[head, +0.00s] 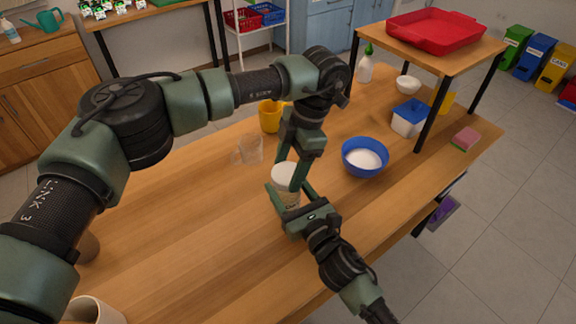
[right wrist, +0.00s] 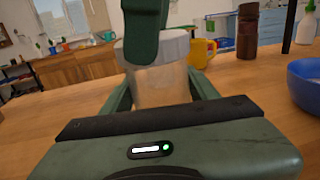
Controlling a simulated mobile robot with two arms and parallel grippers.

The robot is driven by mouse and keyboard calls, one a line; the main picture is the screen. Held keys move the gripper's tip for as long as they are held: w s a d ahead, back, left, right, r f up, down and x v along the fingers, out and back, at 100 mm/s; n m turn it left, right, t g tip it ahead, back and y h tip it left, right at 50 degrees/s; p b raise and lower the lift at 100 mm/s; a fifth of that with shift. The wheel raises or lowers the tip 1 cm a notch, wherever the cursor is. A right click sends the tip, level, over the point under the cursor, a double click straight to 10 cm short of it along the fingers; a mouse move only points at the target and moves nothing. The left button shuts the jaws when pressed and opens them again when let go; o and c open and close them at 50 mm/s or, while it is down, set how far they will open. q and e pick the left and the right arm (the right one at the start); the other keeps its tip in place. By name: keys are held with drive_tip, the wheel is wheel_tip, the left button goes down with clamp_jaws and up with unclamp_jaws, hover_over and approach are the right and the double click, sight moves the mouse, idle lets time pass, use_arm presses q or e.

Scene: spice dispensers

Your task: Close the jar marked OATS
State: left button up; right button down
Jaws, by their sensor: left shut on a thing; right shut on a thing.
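The jar (head: 288,200) stands upright on the wooden table, with a pale lid (head: 284,172) at its top. The jar body (right wrist: 160,88) and the lid (right wrist: 178,46) also show in the right wrist view. Any lettering on the jar is too small or hidden to read. My left gripper (head: 293,184) comes down from above and is shut on the lid, with a finger covering part of it. My right gripper (head: 287,208) comes from the front and is shut around the jar body. Whether the lid is fully seated cannot be told.
A clear glass mug (head: 250,149) and a yellow mug (head: 270,116) stand behind the jar. A blue bowl (head: 364,157) of white contents is to its right. Farther right are a blue-lidded container (head: 408,117) and a sponge (head: 465,139). The table's left part is mostly clear.

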use_arm(q)
drive_tip(key=m+t, duration=0.1)
drive_tip(key=m, duration=0.5)
drive_tip(key=shift+t, duration=0.4)
drive_tip(key=m, duration=0.3)
drive_tip(key=shift+s+a+t, duration=0.1)
drive_tip(key=shift+t, duration=0.3)
drive_tip(key=m+t+h, duration=0.1)
drive_tip(key=m, duration=0.7)
drive_tip(key=shift+s+a+h, duration=0.1)
drive_tip(key=shift+h, duration=0.2)
drive_tip(key=m+h, duration=0.1)
drive_tip(key=m, duration=0.5)
drive_tip(key=shift+a+m+t+h, duration=0.1)
drive_tip(key=shift+m+t+h, duration=0.2)
drive_tip(key=shift+t+h, duration=0.1)
drive_tip(key=m+h, duration=0.1)
drive_tip(key=m, duration=0.2)
drive_tip(key=shift+m, duration=0.3)
drive_tip(key=m, duration=0.3)
drive_tip(key=shift+m+g+h, duration=0.3)
drive_tip(key=shift+g, duration=0.1)
drive_tip(key=o, duration=1.3)
